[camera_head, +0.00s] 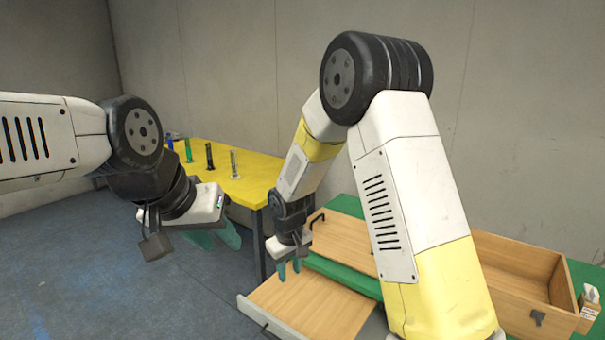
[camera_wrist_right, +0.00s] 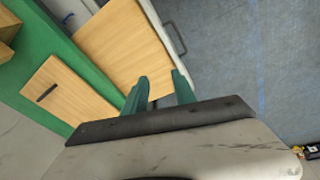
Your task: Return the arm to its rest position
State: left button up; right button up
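My left gripper (camera_head: 215,237) hangs in the air at left, in front of the yellow table. Its two teal fingers show apart and hold nothing that I can see. My right gripper (camera_head: 289,267) points down over the wooden boards beside the green table, its arm arching up and over from the right. In the right wrist view its two teal fingers (camera_wrist_right: 159,92) stand apart with a clear gap and nothing between them. Wooden panel surfaces lie below and beyond the fingertips.
A yellow table (camera_head: 250,170) at the back holds several small upright items. A green table (camera_head: 345,205) carries an open wooden box (camera_head: 510,265) at right and a wooden panel with a dark handle. Blue-grey floor is open at left.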

jog(key=s+d+r+m+t+y, duration=0.15)
jog(key=s+d+r, duration=0.3)
jog(key=r, duration=0.45)
jog(key=s+d+r+m, duration=0.2)
jog(key=s+d+r, duration=0.1)
jog(key=d+r, duration=0.4)
jog(key=s+d+r+m+t, duration=0.1)
jog(key=s+d+r, duration=0.2)
jog(key=s, duration=0.4)
jog(key=s+d+r+m+t, duration=0.1)
jog(key=s+d+r+m, duration=0.1)
jog(key=s+r, duration=0.4)
jog(key=shift+s+d, duration=0.5)
jog(key=shift+d, duration=0.2)
jog(key=shift+t, duration=0.25)
